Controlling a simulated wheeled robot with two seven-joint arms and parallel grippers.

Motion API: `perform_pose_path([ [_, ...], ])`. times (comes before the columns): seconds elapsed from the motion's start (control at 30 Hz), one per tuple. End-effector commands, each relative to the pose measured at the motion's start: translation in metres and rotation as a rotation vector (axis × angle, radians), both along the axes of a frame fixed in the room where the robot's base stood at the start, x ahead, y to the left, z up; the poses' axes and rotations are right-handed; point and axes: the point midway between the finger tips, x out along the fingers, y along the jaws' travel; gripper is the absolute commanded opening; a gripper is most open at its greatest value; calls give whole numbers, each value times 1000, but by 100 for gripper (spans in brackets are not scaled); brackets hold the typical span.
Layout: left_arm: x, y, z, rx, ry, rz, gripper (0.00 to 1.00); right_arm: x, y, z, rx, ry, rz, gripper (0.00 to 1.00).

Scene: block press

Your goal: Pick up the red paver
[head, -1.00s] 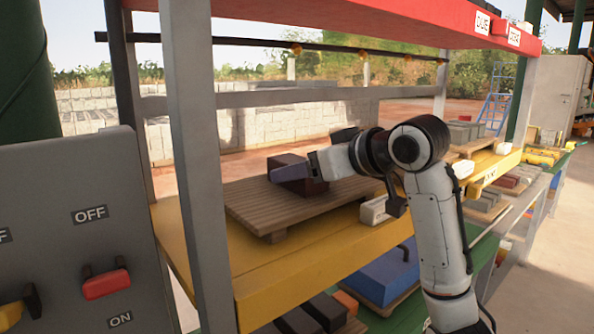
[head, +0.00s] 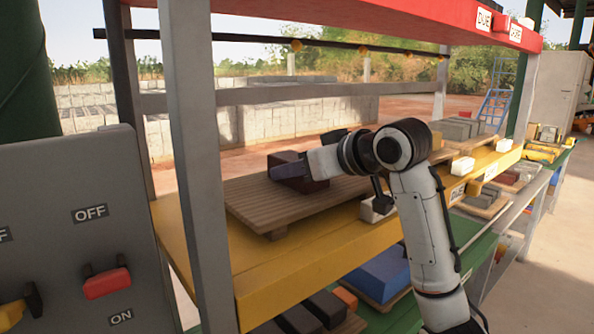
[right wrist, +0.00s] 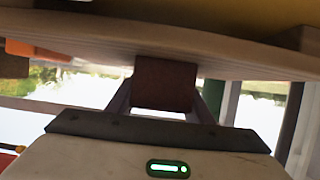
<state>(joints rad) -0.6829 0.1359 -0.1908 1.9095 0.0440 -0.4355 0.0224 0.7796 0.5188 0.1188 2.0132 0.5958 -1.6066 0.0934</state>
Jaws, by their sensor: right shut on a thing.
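The dark red paver (head: 312,186) is at the back of a wooden slatted pallet (head: 255,209) on the yellow shelf. My right gripper (head: 288,171) reaches it from the right and is shut on it, with a finger along its near side. In the right wrist view the paver (right wrist: 165,84) sits between the two fingers, close against the pallet boards (right wrist: 90,40). I cannot tell whether it is clear of the boards. My left gripper is not in view.
A grey post (head: 195,150) stands left of the pallet, and a red beam (head: 350,15) runs above. Grey pavers (head: 455,128) lie farther right. A grey switch panel (head: 75,220) is at the left. The pallet's near part is bare.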

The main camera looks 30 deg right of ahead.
Motion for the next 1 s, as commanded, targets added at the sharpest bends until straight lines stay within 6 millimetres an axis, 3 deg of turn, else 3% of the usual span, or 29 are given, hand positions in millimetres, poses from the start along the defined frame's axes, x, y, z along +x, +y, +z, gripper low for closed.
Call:
perform_pose_path([
  [0.37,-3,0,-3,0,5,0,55,0,0,21,-1,-13,0,0],
  [0.7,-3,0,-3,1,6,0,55,0,-1,78,0,-14,-1,0],
  [1.0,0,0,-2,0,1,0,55,0,0,101,-1,-9,-1,0],
])
